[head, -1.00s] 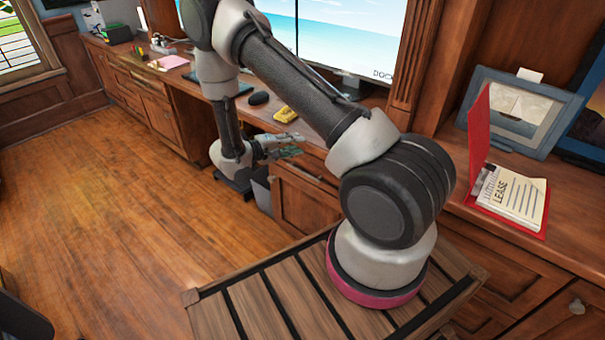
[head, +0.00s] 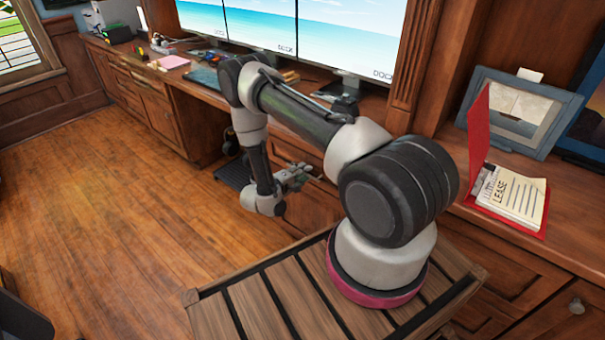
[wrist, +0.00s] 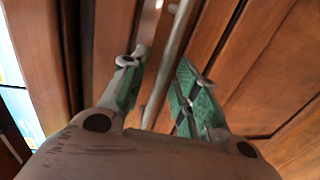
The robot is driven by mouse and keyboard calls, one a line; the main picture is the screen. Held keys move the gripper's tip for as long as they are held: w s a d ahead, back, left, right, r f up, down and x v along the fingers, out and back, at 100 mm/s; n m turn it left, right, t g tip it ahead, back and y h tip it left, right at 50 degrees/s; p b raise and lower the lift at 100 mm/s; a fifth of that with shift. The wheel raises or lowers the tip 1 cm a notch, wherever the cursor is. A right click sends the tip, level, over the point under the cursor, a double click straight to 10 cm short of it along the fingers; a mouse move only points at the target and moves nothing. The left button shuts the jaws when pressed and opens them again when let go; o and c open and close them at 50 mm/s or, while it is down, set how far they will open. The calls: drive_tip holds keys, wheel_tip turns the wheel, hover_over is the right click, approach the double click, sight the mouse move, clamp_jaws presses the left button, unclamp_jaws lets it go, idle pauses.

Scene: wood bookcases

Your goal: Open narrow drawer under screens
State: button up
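My gripper (head: 297,174) is in front of the wood cabinet under the desk top, below the screens (head: 345,38). In the wrist view my gripper (wrist: 163,62) has its two green-padded fingers apart. A metal bar handle (wrist: 180,30) runs between them in the picture, with space on both sides; I cannot tell whether a finger touches it. The narrow drawer front (wrist: 207,32) lies behind the handle and looks shut. In the head view my arm and gripper hide most of the drawer.
A red folder with a lease paper (head: 515,197) and a picture frame (head: 520,112) stand on the right counter. The desk top (head: 200,88) holds several small items. The wood floor (head: 130,200) to the left is clear.

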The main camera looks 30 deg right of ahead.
drive_tip(key=shift+c, duration=0.4)
clamp_jaws()
drive_tip(key=f+v, duration=0.3)
drive_tip(key=v, duration=1.5)
drive_tip(key=a+f+v, duration=0.1)
drive_tip(key=f+v, duration=0.3)
drive_tip(key=v, duration=1.4)
drive_tip(key=shift+s+a, duration=0.3)
drive_tip(key=shift+a, duration=0.15)
drive_tip(key=shift+o, duration=0.4)
unclamp_jaws()
